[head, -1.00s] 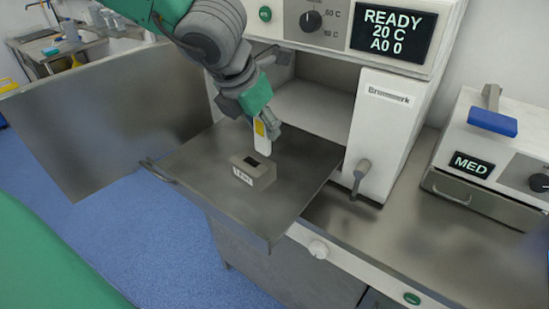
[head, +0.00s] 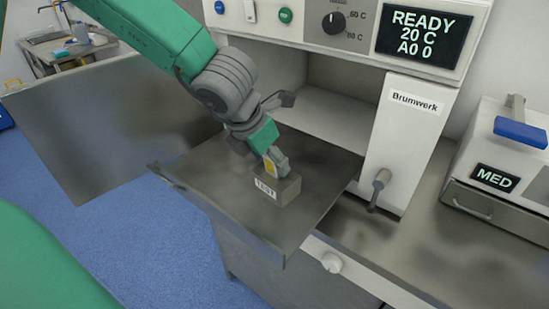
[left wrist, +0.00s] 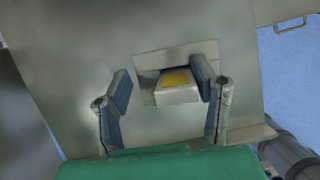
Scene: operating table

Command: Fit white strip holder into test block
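The grey test block (head: 289,188), with a TEST label on its front, sits on the lowered steel door shelf. My left gripper (head: 277,160) is right above it, pointing down. The white strip holder (left wrist: 178,90) with a yellow patch stands at the block (left wrist: 148,62), its lower part apparently in the slot; the slot itself is hidden. In the head view only the holder's yellow patch (head: 269,164) shows clearly. In the left wrist view the fingers (left wrist: 162,75) are spread, with a clear gap between the left finger and the holder; the right finger is close beside it. My right gripper is out of view.
The steel shelf (head: 225,185) has free room around the block. Behind it is the open chamber (head: 340,110) of the Brumwerk unit, with a handle (head: 380,185) at right. A MED unit (head: 495,178) stands further right.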

